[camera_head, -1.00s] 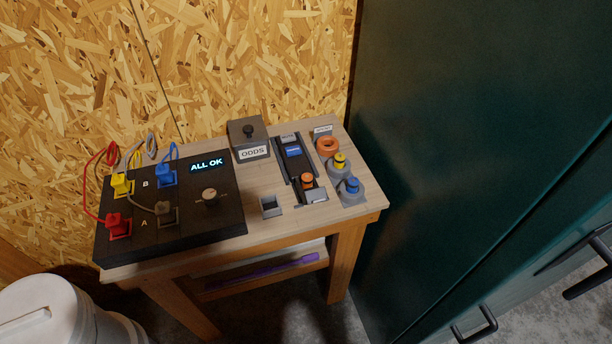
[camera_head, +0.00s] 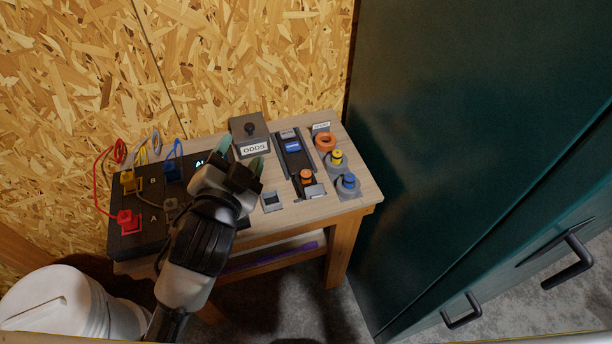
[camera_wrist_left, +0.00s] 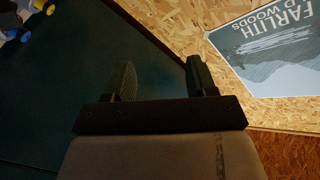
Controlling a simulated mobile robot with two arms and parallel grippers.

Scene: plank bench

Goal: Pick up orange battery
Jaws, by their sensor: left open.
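The orange battery (camera_head: 306,175) stands in the front part of a black tray (camera_head: 291,160) on the plank bench, in the head view. My left gripper (camera_head: 241,153) is open and empty, left of the orange battery and above the bench, in front of the ODDS box. Its two fingers also show in the left wrist view (camera_wrist_left: 162,80), with nothing between them. The orange battery does not show in the wrist view. My right gripper is in neither view.
A yellow battery (camera_head: 337,157) and a blue one (camera_head: 348,182) stand in round holders right of the tray. An orange ring (camera_head: 326,141) is behind them. The ODDS box (camera_head: 254,149) and a cabled panel (camera_head: 127,239) are left. A green cabinet (camera_head: 450,120) borders the right.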

